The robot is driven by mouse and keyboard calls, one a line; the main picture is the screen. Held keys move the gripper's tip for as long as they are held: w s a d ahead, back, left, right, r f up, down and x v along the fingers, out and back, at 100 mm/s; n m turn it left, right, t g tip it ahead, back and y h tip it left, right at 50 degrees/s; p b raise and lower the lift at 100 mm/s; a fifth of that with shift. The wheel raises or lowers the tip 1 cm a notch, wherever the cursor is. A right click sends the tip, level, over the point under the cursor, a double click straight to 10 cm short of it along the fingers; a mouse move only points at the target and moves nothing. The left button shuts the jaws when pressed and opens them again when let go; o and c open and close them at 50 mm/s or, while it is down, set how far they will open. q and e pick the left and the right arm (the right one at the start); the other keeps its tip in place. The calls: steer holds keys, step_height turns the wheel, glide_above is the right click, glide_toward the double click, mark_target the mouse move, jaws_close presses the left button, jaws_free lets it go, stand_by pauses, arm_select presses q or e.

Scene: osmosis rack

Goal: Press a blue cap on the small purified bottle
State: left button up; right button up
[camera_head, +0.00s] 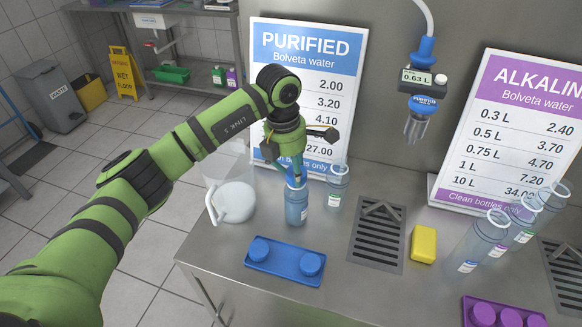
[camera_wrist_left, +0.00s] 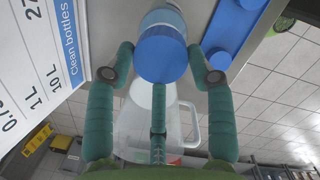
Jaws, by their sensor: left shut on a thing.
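The small purified bottle (camera_head: 297,208) stands upright on the steel counter, tinted blue. My left gripper (camera_head: 294,176) points down over its top and is shut on a blue cap (camera_wrist_left: 161,54). In the left wrist view the left gripper (camera_wrist_left: 164,70) has its fingers around the cap, and the bottle (camera_wrist_left: 165,17) shows directly beyond it. The cap is at the bottle's mouth; I cannot tell whether it is pressed down. My right gripper is not in view.
An empty clear bottle (camera_head: 338,186) stands close right of the small bottle. A large clear jug (camera_head: 233,203) stands to the left. A drain grate (camera_head: 377,236), a yellow sponge (camera_head: 424,244) and more bottles (camera_head: 484,240) are further right. The tap (camera_head: 420,103) hangs above.

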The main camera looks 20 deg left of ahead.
arm_select(q)
steer(key=shift+s+f+b, duration=0.2)
steer(key=shift+f+b, duration=0.4)
stand_by(0.9)
steer(key=o, duration=1.1)
steer(key=shift+o, duration=1.2)
steer(key=shift+w, duration=0.2)
steer(key=shift+o, duration=1.2)
steer(key=shift+r, duration=0.15)
steer(key=shift+r+p, duration=1.65)
steer(key=shift+r, duration=1.4)
